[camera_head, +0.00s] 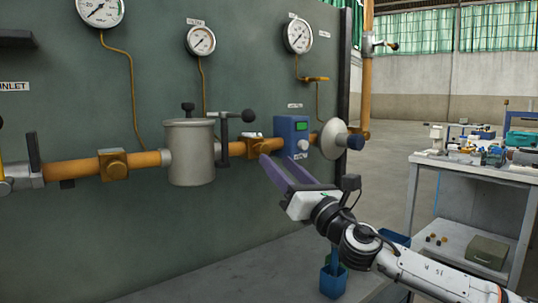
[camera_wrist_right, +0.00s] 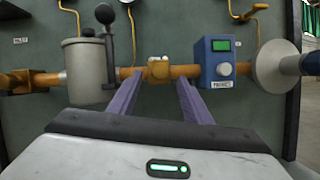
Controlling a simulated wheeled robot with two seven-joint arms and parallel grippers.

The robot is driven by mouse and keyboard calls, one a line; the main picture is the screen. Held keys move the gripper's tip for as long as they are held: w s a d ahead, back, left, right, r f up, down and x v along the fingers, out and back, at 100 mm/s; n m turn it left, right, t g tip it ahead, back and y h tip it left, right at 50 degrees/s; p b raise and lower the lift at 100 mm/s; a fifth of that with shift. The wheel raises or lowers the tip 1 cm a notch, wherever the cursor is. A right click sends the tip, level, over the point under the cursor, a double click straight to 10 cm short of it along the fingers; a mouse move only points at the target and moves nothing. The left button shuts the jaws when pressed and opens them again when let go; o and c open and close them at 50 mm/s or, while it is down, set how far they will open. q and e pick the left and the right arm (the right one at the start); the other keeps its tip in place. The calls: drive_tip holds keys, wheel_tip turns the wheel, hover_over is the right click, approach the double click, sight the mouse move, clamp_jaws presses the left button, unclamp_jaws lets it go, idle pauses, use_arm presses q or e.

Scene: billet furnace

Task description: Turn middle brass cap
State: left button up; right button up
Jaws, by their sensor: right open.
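The middle brass cap (camera_head: 260,147) sits on the orange pipe between the grey canister (camera_head: 190,152) and the blue box with a green display (camera_head: 291,136). In the right wrist view the cap (camera_wrist_right: 158,69) shows centred just beyond the fingertips. My right gripper (camera_head: 277,158) has two purple fingers spread apart, pointing at the pipe. In the right wrist view the gripper (camera_wrist_right: 159,79) is open and empty, one finger to each side of the cap. I cannot tell whether the fingertips touch the pipe. My left gripper is not in view.
A black-knobbed lever (camera_head: 236,117) stands just left of the cap. A pale round disc (camera_head: 332,139) is to the right of the blue box. Another brass fitting (camera_head: 113,164) is further left on the pipe. A cluttered workbench (camera_head: 475,168) stands at right.

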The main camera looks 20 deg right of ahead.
sight(266, 150)
drive_tip(key=x, duration=0.5)
drive_tip(key=c, duration=1.1)
drive_tip(key=shift+o, duration=0.2)
